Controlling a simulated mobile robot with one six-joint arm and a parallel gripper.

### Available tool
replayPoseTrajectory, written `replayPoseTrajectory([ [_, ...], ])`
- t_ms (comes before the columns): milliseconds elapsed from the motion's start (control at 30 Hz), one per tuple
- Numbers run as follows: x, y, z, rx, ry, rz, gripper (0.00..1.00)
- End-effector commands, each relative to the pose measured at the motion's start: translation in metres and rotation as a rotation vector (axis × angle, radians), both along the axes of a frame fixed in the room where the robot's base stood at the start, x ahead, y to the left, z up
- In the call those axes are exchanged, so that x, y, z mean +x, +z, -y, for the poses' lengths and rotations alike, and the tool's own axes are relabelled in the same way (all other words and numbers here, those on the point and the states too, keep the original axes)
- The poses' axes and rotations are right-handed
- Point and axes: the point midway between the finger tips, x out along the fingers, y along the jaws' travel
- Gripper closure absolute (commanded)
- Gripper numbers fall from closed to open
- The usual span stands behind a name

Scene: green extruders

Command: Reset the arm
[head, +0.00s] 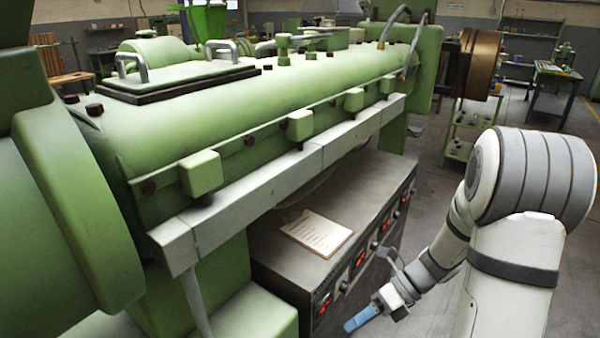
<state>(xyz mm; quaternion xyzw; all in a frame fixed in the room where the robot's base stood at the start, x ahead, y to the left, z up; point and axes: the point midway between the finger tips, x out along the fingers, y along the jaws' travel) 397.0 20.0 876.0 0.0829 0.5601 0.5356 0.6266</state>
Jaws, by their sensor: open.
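My arm (530,180) stands at the right side of the head view, white with grey bands. It bends down and left to my gripper (364,317), which is low in the picture, in front of the dark cabinet's panel side. A blue part shows at the gripper's tip. The fingers are small and seen from a poor angle; I see nothing clearly held between them.
The large green extruder (250,115) fills the left and middle, with a pale rail (270,195) along its side. A paper (316,232) lies on the dark cabinet (275,255). Open floor lies right of the cabinet; a workbench (556,75) stands farther back.

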Motion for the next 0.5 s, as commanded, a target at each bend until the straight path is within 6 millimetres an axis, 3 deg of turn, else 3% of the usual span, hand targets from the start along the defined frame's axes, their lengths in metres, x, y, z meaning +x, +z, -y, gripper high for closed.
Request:
replayPoseTrajectory([
  [33,-0.008,0.015,-0.003,-0.035,0.115,0.114,0.44],
  [200,-0.034,0.049,-0.005,-0.135,0.55,0.478,0.44],
  [500,-0.072,0.104,0.004,-0.277,1.407,1.007,0.44],
])
